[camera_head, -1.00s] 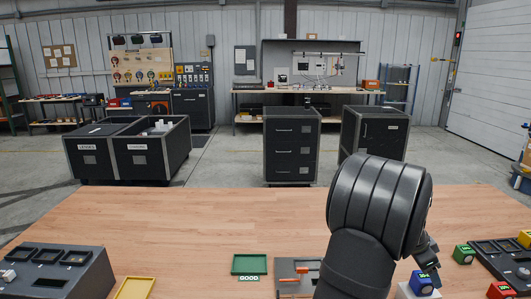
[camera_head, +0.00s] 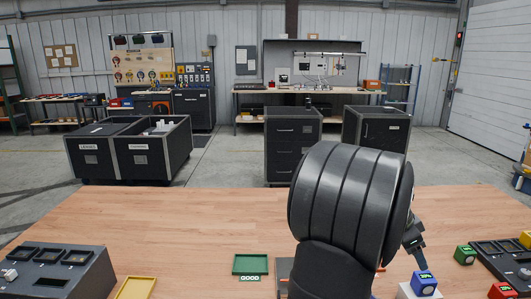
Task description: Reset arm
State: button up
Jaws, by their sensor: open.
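My arm fills the lower middle right of the view, and its rounded dark link hides part of the table. My gripper (camera_head: 416,250) shows only in part, behind the link's right side. It is open and empty, above the blue cube (camera_head: 423,283). A small gap seems to lie between the gripper and the cube.
A green tray (camera_head: 250,264) labelled GOOD and a yellow tray (camera_head: 134,288) lie at the front. A dark slotted box (camera_head: 75,275) stands left. Green (camera_head: 464,255), red (camera_head: 501,291) and yellow (camera_head: 525,238) cubes sit right, by a dark rack (camera_head: 490,248). The wooden table's (camera_head: 170,222) middle is clear.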

aim_at(424, 276)
jog(key=x, duration=1.2)
jog(key=shift+f, duration=0.4)
jog(key=r, duration=0.5)
jog(key=shift+s+d, duration=0.15)
jog(key=shift+s, duration=0.1)
jog(key=s+d+r, duration=0.3)
jog(key=s+r, duration=0.4)
jog(key=s, duration=0.4)
jog(key=shift+n+t, duration=0.3)
jog(key=shift+t, duration=0.6)
jog(key=w+d+f, duration=0.2)
jog(key=w+d, duration=0.1)
jog(key=d, duration=0.5)
jog(key=w+d+f, duration=0.3)
jog(key=d, duration=0.5)
jog(key=w+d+f, duration=0.3)
jog(key=d, duration=0.6)
jog(key=shift+w, duration=0.1)
jog(key=shift+w+f, duration=0.15)
jog(key=shift+w, duration=0.2)
